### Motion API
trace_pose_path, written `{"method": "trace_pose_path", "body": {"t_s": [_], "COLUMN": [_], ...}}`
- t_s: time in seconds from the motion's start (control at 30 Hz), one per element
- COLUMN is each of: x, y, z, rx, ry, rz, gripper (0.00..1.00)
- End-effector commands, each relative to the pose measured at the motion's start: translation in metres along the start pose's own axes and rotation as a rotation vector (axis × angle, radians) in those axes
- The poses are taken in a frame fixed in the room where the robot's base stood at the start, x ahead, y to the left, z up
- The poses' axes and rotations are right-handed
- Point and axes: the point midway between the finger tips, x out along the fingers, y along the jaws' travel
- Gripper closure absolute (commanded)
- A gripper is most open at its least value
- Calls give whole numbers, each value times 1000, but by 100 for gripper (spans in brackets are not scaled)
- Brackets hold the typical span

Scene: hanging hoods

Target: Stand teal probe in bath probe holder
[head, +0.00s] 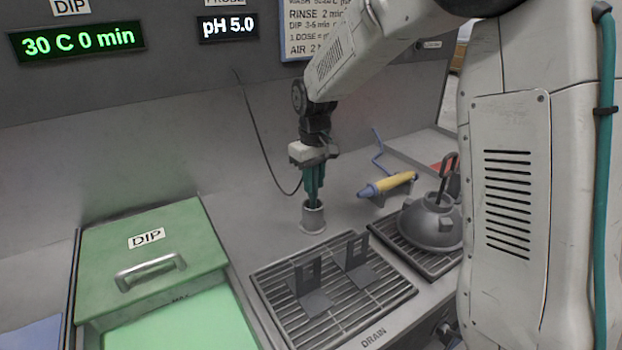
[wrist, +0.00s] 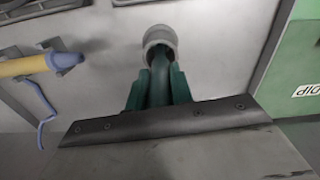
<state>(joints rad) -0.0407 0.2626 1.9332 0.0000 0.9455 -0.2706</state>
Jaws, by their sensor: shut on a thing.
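My gripper (head: 313,184) points down over the counter, its teal fingers shut on the teal probe (wrist: 159,78). In the wrist view, the probe lies between the two fingers (wrist: 159,90) and reaches toward the grey cup-shaped holder (wrist: 160,38). In the head view, this holder (head: 313,218) stands upright on the counter directly below my fingers. The probe's lower end is at the holder's mouth; how deep it goes in is hard to tell. A thin dark cable (head: 262,146) runs from the back panel down to the probe area.
A green DIP bath (head: 203,315) with a handled lid (head: 150,245) is at left. A drain rack (head: 270,290) with two upright brackets is in front. A yellow-and-blue tool (head: 390,185) and a dark grey dome (head: 432,222) on a second grate stand right of the holder.

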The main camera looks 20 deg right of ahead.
Motion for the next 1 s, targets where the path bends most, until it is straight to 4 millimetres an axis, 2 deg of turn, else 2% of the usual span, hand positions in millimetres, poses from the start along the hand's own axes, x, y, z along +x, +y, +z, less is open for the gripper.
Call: {"method": "trace_pose_path", "body": {"t_s": [0.1,0.13,0.2,0.57,0.9,1.0], "x": [0,0,0,-6,-60,-71], "y": [0,0,0,0,0,0], "z": [0,0,0,0,0,0], "rx": [0,0,0,0,0,0], "ry": [0,0,0,1,3,2], "rz": [0,0,0,0,1,1], "gripper": [100,72,52,52,52,52]}}
